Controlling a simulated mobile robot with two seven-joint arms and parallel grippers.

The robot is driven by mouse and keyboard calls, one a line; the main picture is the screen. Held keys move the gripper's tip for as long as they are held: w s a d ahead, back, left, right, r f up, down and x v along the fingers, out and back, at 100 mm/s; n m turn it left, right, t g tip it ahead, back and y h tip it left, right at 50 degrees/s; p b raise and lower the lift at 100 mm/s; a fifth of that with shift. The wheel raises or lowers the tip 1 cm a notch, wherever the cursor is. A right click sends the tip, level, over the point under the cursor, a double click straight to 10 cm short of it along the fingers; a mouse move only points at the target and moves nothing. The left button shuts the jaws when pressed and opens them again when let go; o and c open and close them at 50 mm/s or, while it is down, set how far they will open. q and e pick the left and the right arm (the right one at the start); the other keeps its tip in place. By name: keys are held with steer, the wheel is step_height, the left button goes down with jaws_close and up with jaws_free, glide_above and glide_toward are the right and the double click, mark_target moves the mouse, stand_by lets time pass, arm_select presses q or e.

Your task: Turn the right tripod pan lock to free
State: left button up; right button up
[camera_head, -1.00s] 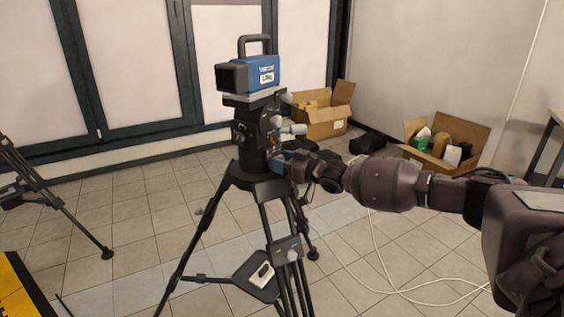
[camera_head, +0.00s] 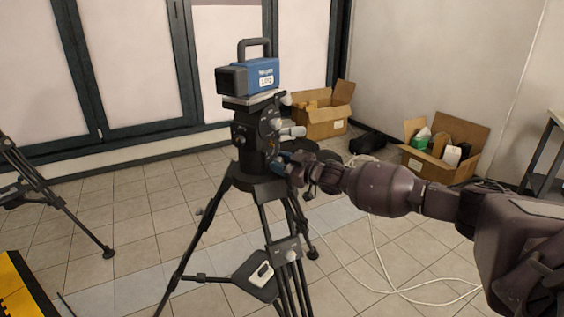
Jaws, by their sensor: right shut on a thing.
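The tripod (camera_head: 262,190) stands upright in the middle of the view with a blue camera (camera_head: 258,76) on its dark head (camera_head: 246,135). Light grey knobs (camera_head: 292,131) stick out on the right side of the head. My right gripper (camera_head: 284,162) reaches in from the right at the lower part of the head, below these knobs. It is shut on a small part there, at the place of the pan lock. The fingers and the gripper body hide most of that part, so its angle cannot be told. My left gripper does not show.
Cardboard boxes (camera_head: 322,117) and (camera_head: 443,152) stand open on the floor behind. A white cable (camera_head: 384,262) lies on the tiles under my arm. Another tripod's leg (camera_head: 70,214) is at the left, and a yellow-edged item (camera_head: 16,290) at the lower left.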

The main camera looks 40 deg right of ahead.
steer(key=n+p, duration=0.1)
steer(key=n, duration=0.4)
steer(key=shift+n, duration=0.3)
steer(key=n, duration=0.6)
steer(key=shift+n, duration=0.3)
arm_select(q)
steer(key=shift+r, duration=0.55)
arm_select(e)
steer(key=shift+n, duration=0.9)
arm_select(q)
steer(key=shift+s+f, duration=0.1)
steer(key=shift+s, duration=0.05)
arm_select(e)
steer(key=o, duration=0.9)
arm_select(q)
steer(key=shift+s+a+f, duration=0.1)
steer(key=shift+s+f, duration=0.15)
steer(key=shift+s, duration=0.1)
